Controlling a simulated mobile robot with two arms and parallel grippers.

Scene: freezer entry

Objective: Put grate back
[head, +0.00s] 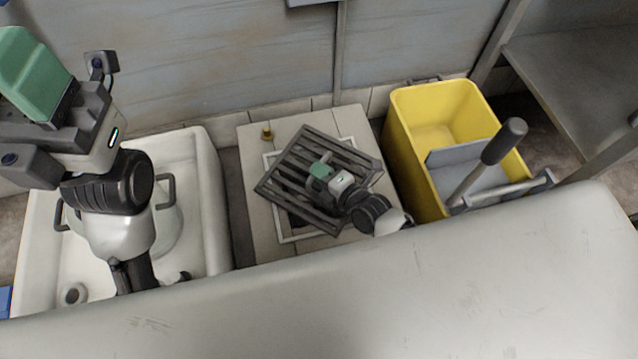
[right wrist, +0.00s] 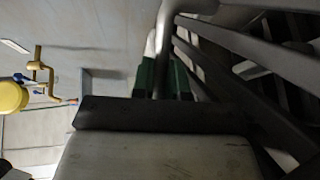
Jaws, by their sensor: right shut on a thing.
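The grate (head: 298,158) is a dark grey slatted square in the middle of the head view. It sits turned at an angle over a light square drain frame (head: 284,238) in the tiled floor, with part of the dark opening showing below it. My right gripper (head: 318,174) is shut on the grate. In the right wrist view the grate's slats (right wrist: 240,45) fill the right side and the green fingers (right wrist: 160,78) meet its edge. My left gripper (head: 45,95) is raised at the upper left, away from the grate; its fingertips do not show clearly.
A yellow mop bucket (head: 405,140) with a grey wringer and a dark-gripped handle (head: 505,142) stands right of the drain. A white basin (head: 212,200) with a lidded pot is at left. A small brass item (head: 267,133) stands on the tiles behind the grate.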

